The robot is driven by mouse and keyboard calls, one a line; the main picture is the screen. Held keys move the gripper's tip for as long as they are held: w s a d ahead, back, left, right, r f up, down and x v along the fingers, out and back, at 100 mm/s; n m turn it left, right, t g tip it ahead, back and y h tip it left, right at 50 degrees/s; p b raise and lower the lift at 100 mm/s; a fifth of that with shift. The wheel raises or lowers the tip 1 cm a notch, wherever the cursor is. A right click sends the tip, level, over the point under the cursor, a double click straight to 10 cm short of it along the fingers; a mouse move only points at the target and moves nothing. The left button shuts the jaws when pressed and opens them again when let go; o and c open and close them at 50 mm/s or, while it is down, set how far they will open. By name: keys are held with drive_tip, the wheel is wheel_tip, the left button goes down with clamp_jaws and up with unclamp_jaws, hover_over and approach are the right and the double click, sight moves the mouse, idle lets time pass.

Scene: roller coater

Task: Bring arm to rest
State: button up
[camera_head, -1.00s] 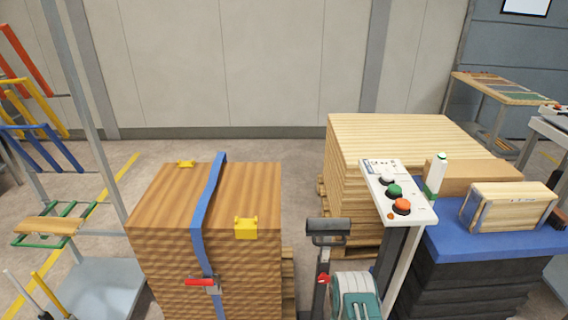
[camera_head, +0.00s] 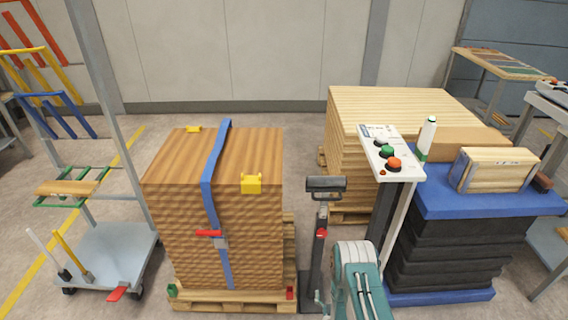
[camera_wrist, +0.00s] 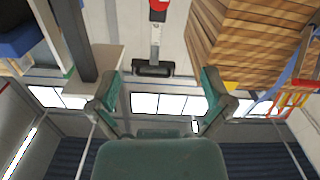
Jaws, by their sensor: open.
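My gripper (camera_wrist: 160,98) shows in the wrist view with its two teal fingers spread wide apart. It is open and nothing is between the fingers. Part of my teal and white arm (camera_head: 356,275) rises at the bottom of the head view, right of the pallet jack handle. The gripper's fingers cannot be made out in the head view. The wrist view is upside down, with bright windows behind the fingers.
A strapped wood stack (camera_head: 235,155) stands on a pallet at left. A button panel (camera_head: 390,152) on a post and a blue-topped black stack (camera_head: 440,205) stand at right. A pallet jack handle (camera_head: 326,186) rises in the middle. A grey cart (camera_head: 105,255) is at far left.

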drive_tip(key=w+r+g, duration=0.2)
drive_tip(key=w+r, duration=0.6)
drive_tip(key=r, duration=0.1)
wheel_tip(320, 180, up, 23)
drive_tip(key=g, duration=0.4)
drive_tip(key=s+r+m+g, duration=0.1)
drive_tip(key=s+r, duration=0.5)
drive_tip(key=r, duration=0.3)
drive_tip(key=s+r+g, duration=0.2)
drive_tip(key=s+r, duration=0.2)
drive_tip(key=s, duration=1)
drive_tip(key=s+r+g, duration=0.3)
drive_tip(key=s+r, duration=0.2)
drive_tip(key=s, duration=0.9)
drive_tip(key=shift+s+m, duration=0.15)
drive_tip(key=shift+m, duration=0.25)
